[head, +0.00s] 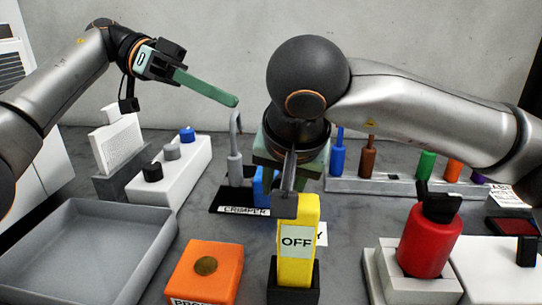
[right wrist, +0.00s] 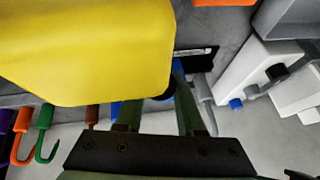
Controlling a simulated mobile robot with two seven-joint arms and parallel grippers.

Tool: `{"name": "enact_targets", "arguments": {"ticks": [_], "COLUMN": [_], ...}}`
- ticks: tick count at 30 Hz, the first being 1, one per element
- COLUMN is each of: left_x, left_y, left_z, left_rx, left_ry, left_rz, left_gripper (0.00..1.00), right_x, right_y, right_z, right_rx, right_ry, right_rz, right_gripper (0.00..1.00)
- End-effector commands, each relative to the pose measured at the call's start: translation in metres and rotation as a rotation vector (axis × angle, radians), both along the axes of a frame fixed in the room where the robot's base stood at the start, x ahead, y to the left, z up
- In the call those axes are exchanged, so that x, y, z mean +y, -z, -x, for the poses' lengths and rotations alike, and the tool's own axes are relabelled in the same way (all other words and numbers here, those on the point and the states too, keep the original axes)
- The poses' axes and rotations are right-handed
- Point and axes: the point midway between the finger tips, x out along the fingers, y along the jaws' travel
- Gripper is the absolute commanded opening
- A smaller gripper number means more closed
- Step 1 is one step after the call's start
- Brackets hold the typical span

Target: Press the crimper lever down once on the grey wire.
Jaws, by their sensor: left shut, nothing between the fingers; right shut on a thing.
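The crimper (head: 262,186) stands in the middle of the table, a blue part on a black base with a CRIMPER label. The grey wire (head: 235,165), with a hooked top, stands upright at its left; it also shows in the right wrist view (right wrist: 203,92). My right gripper (right wrist: 165,98) is lowered at the crimper, its jaws shut on a blue part that looks like the crimper lever (right wrist: 178,78). The yellow block hides most of that grip. My left gripper (head: 236,101) is shut and empty, raised above and left of the grey wire.
A yellow OFF block (head: 297,255) stands close in front of my right gripper. Several coloured hooks stand in a rack (head: 385,186) at the back right.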

Motion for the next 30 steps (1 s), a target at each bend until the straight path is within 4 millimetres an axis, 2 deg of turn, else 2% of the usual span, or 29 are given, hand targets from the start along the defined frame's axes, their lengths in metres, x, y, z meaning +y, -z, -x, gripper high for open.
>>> {"name": "enact_targets", "arguments": {"ticks": [5, 12, 17, 24, 30], "left_x": [-0.003, -0.021, -0.043, -0.087, -0.077], "left_y": [0.01, 0.018, 0.028, 0.048, 0.069], "left_z": [0.0, 0.008, 0.017, 0.035, 0.04], "left_rx": [0.012, 0.012, 0.011, 0.011, 0.012], "left_ry": [-0.004, -0.002, -0.001, 0.001, -0.005], "left_rz": [-0.039, -0.036, -0.036, -0.035, -0.033], "left_gripper": [0.0, 0.0, 0.0, 0.0, 0.0], "right_x": [0.0, 0.0, 0.0, 0.0, 0.0], "right_y": [0.001, 0.0, 0.0, 0.0, 0.0], "right_z": [0.0, 0.0, 0.0, 0.0, 0.0], "right_rx": [0.002, 0.002, 0.001, 0.0, 0.001], "right_ry": [0.001, 0.001, 0.001, 0.0, 0.001], "right_rz": [0.001, 0.001, 0.002, 0.001, 0.002], "right_gripper": [0.0, 0.0, 0.0, 0.0, 0.0]}}
